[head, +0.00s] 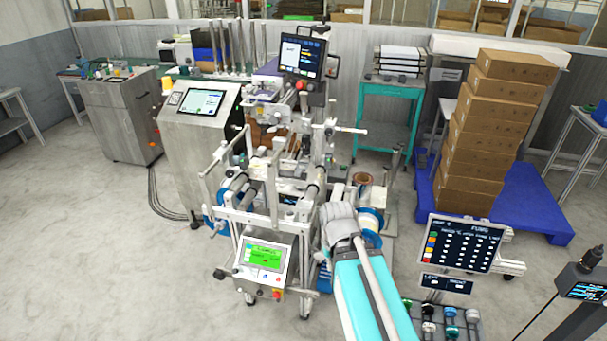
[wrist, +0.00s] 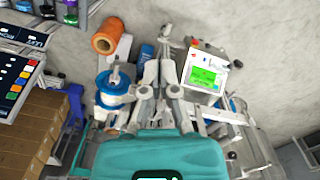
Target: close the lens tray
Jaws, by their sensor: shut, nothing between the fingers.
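I cannot pick out the lens tray for sure in either view. The film machine (head: 265,190) stands in the middle of the head view, a metal frame with rollers and a green-lit screen (head: 264,257) low on its front. My gripper (wrist: 160,78) shows in the wrist view, shut and empty, pointing toward the machine's rollers. In the head view my arm reaches up from the bottom to the machine's right side, and its wrist hides the fingers there. The green-lit screen also shows in the wrist view (wrist: 206,75). A blue-and-white reel (wrist: 112,87) is left of my fingers.
An orange spool (wrist: 107,36) lies beyond the reel. Stacked cartons (head: 497,130) stand on a blue pallet (head: 540,208) at the right. The floor at left is clear.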

